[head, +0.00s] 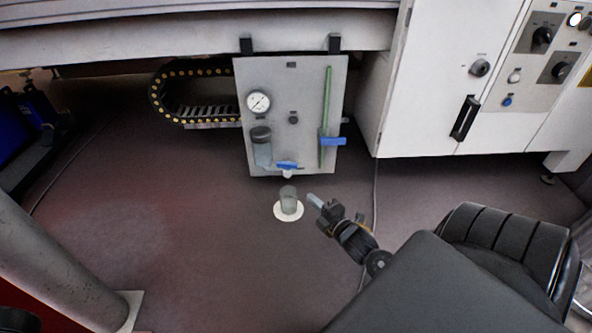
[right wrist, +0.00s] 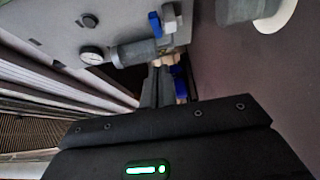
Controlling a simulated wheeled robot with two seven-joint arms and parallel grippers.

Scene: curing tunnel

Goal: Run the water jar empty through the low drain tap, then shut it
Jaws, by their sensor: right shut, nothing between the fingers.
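The water jar (head: 262,150) hangs on the grey panel, dark at the top and bluish grey below; its water level is hard to tell. It also shows in the right wrist view (right wrist: 132,52). The low drain tap's blue handle (head: 287,165) lies roughly sideways at the panel's bottom edge, right of the jar. It shows near the jar's end in the right wrist view (right wrist: 155,25). My right gripper (head: 314,201) is shut and empty, below and right of the tap, apart from it. My left gripper is not in view.
A grey cup (head: 288,194) stands on a white disc (head: 288,212) below the tap, close left of my gripper. The panel also carries a gauge (head: 258,102) and a green pipe (head: 327,110) with a blue lever (head: 332,141). A white cabinet (head: 440,60) stands right.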

